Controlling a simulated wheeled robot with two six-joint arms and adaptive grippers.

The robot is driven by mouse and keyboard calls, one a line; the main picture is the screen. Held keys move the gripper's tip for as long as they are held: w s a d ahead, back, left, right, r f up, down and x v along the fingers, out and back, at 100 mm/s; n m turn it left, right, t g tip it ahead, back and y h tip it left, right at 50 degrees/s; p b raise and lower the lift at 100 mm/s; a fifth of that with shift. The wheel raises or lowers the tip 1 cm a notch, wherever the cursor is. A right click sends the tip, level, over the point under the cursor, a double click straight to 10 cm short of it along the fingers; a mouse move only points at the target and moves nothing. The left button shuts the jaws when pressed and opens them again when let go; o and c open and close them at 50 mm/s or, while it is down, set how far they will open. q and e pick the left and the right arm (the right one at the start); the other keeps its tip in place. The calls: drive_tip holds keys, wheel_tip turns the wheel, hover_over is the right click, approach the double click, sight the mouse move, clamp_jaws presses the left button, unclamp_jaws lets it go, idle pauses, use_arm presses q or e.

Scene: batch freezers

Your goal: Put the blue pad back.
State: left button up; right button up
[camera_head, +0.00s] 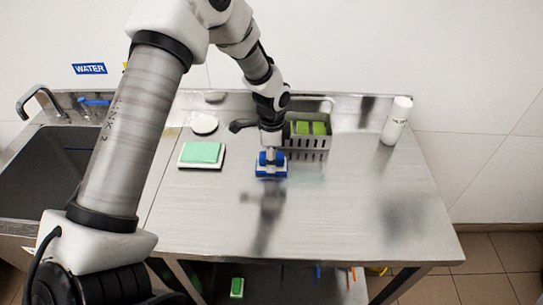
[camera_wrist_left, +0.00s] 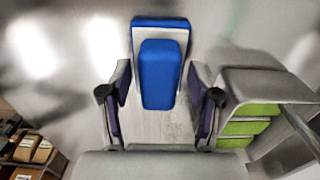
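In the left wrist view the blue pad (camera_wrist_left: 160,24) is straight ahead of the fingers. My left gripper (camera_head: 270,154) points down at it from above. In the wrist view the left gripper (camera_wrist_left: 158,92) is open, with a finger on each side of the grip block's line and gaps showing on both sides. My right gripper is in neither view.
A metal caddy (camera_head: 306,143) holding green pads (camera_head: 311,128) stands close beside the gripper. A green pad (camera_head: 201,152) lies on a white base at left. A white bottle (camera_head: 396,121) stands at back right. A sink (camera_head: 50,165) is at left. The table's front right is clear.

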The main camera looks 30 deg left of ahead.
use_arm(q)
drive_tip(key=shift+r, duration=0.1)
wheel_tip(320, 180, up, 12)
drive_tip(key=b, duration=0.2)
drive_tip(key=shift+s, duration=0.1)
idle(0.4)
